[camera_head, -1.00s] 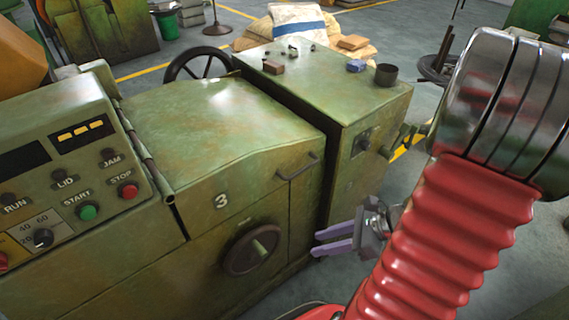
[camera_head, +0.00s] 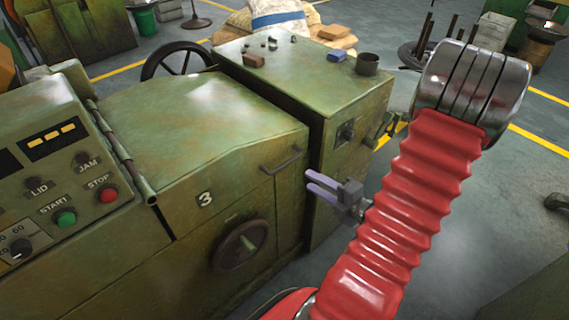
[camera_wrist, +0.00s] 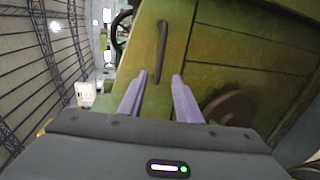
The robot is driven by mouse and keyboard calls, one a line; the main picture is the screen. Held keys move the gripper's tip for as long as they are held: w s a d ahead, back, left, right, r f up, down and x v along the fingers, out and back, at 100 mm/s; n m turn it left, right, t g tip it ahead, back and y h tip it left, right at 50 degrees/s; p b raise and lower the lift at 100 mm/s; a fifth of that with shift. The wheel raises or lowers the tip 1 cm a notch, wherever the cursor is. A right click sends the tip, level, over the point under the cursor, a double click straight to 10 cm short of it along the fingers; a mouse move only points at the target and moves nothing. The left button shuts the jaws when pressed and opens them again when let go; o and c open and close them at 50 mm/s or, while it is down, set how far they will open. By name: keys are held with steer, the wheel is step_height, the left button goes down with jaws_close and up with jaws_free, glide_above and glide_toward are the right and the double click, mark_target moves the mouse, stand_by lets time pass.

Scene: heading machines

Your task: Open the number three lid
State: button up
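The number three lid (camera_head: 205,115) is the green cover of the machine marked 3, and it lies closed. Its handle (camera_head: 282,161) is a dark bar at the lid's right front corner. My gripper (camera_head: 312,183) has two purple fingers and sits in front of the machine, a little right of and below the handle. In the wrist view the handle (camera_wrist: 161,52) stands beyond the fingertips, between their lines. The gripper (camera_wrist: 160,82) is open with nothing between its fingers, apart from the handle.
A round dark knob (camera_head: 239,245) is on the front below the lid. A control panel (camera_head: 55,165) with buttons is at left. The neighbouring cabinet (camera_head: 300,75) carries a cup (camera_head: 367,64) and small blocks. Open floor (camera_head: 450,225) lies at right.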

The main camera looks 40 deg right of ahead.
mark_target(285, 166)
steer(key=shift+w, duration=0.1)
stand_by(0.3)
steer(key=shift+x, duration=6.8)
steer(key=shift+c, duration=0.4)
jaws_close()
